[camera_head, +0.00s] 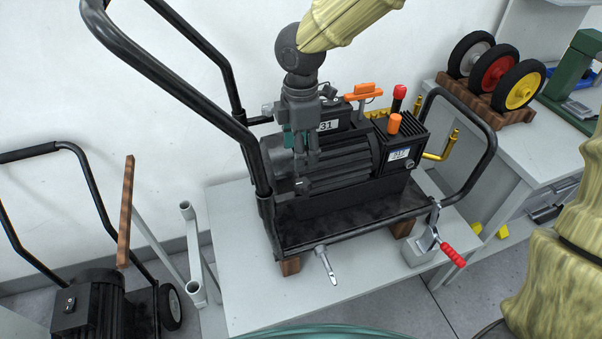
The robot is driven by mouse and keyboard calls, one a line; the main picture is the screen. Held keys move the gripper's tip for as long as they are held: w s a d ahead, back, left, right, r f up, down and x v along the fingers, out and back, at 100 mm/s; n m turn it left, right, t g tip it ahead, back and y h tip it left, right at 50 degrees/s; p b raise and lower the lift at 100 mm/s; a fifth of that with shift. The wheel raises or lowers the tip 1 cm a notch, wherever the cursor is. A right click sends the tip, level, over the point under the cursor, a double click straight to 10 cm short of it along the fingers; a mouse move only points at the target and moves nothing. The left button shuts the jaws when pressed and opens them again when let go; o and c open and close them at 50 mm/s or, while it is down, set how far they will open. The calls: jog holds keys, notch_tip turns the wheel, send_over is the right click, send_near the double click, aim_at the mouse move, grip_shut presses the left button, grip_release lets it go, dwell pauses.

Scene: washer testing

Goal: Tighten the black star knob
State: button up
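A black pump unit (345,160) with a finned motor body sits on a black trolley (300,232) with tall tube handles. My gripper (305,160) points down in front of the left part of the pump unit. Its dark fingers overlap the dark machine, so their opening and any contact are unclear. I cannot make out a black star knob; it may be hidden by my gripper or lost against the dark body.
The trolley stands on wooden blocks (291,266) on a grey table (260,305). The tall handle (165,85) rises left of my arm. A red-handled clamp (452,254) is at the front right. Wheels (522,85) stand on the right bench. Bare tabletop lies in front of the trolley.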

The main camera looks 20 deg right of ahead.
aim_at(303, 182)
jog(key=f, duration=0.7)
jog(key=f+p, duration=0.1)
jog(key=f, duration=0.2)
jog(key=shift+s+d+f, duration=0.1)
jog(key=shift+d+f, duration=0.1)
jog(key=shift+d, duration=0.05)
jog(key=c, duration=1)
